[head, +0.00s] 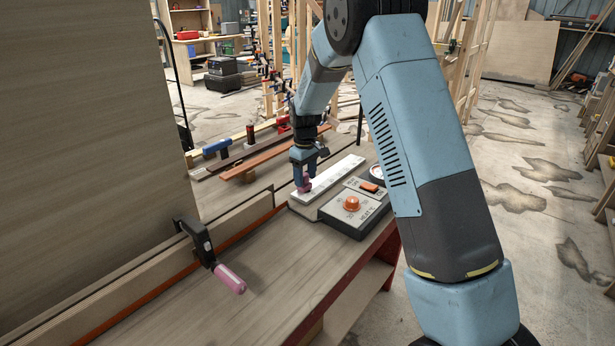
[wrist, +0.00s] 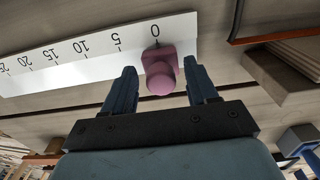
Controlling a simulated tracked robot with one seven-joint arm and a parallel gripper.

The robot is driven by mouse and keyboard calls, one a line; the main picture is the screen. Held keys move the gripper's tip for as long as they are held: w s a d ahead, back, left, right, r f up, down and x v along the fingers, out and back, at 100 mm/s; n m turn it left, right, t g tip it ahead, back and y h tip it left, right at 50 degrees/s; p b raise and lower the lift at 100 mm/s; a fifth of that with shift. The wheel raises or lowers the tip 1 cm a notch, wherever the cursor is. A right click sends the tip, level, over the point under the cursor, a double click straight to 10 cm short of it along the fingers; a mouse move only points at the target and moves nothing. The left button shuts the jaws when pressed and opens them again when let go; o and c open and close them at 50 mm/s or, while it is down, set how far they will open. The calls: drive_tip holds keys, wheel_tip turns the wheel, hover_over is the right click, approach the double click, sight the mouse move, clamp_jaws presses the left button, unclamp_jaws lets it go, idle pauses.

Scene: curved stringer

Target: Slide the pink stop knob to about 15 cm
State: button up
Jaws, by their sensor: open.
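The pink stop knob (wrist: 161,72) sits on a white scale (wrist: 60,60) in the wrist view, at the 0 mark. The scale's numbers 5, 10, 15, 20 run from the knob toward the left of that view. My gripper (wrist: 161,85) is open, with one blue finger on each side of the knob and visible gaps to both. In the head view my gripper (head: 304,184) is over the near end of the white scale (head: 331,177), and the pink knob (head: 305,186) shows between its fingers, partly hidden.
A grey control box (head: 354,206) with an orange knob (head: 352,203) stands right of the scale. A black clamp with a pink handle (head: 230,278) is on the bench at front left. Clamps and wooden strips (head: 262,160) lie behind.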

drive_tip(key=shift+f, duration=0.25)
drive_tip(key=shift+c, duration=0.5)
clamp_jaws()
drive_tip(key=shift+d, duration=0.1)
